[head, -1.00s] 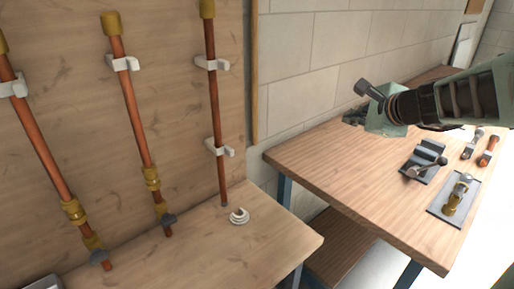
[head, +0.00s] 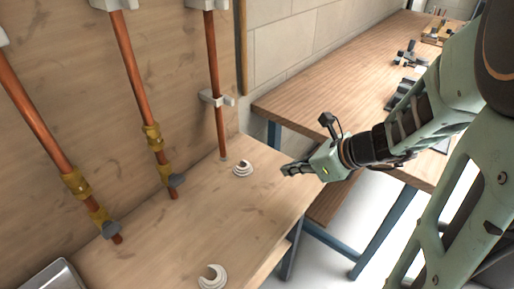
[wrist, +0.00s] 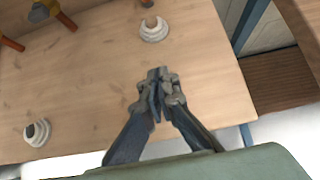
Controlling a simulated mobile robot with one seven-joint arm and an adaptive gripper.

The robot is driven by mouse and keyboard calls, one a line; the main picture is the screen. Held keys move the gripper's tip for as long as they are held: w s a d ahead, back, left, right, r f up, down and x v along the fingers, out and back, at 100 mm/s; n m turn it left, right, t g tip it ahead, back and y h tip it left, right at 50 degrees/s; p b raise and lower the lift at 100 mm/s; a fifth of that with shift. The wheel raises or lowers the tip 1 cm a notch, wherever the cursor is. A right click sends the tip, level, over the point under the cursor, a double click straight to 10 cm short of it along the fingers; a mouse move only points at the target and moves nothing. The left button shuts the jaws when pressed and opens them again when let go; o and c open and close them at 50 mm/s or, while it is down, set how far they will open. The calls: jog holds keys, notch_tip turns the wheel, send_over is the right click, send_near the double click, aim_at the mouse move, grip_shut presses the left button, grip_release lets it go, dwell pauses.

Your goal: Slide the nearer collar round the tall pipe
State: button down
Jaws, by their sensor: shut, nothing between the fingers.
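Two white C-shaped collars lie on the wooden bench. The nearer collar (head: 212,277) is at the front edge of the head view and at the lower left of the wrist view (wrist: 37,132). The farther collar (head: 242,169) lies beside the foot of the tall copper pipe (head: 216,100); it is near the top of the wrist view (wrist: 153,30). The pipe stands against the back board, held by white clips. My gripper (head: 284,171) is above the bench's right side, apart from both collars. Its fingers (wrist: 158,76) are shut and empty.
Two other copper pipes (head: 130,70) (head: 35,125) with brass fittings stand left on the board. A grey metal box (head: 50,278) is at the bottom left. A second workbench (head: 310,95) with tools stands behind my arm. The bench middle is clear.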

aim_at(249, 170)
jog(key=b+x, duration=0.3)
jog(key=x, duration=0.7)
jog(key=shift+s+f, duration=0.15)
jog(key=shift+f, duration=0.05)
jog(key=shift+w+a+r, duration=0.1)
jog(key=shift+w+a, duration=0.7)
jog(key=shift+a, duration=0.25)
jog(key=shift+w+a, duration=0.5)
jog(key=shift+a, duration=0.1)
jog(key=w+a, duration=0.1)
jog(key=a, duration=0.1)
jog(key=w+a, duration=0.4)
jog(key=a, duration=0.1)
jog(key=shift+w+p, duration=0.25)
jog(key=shift+p, duration=0.05)
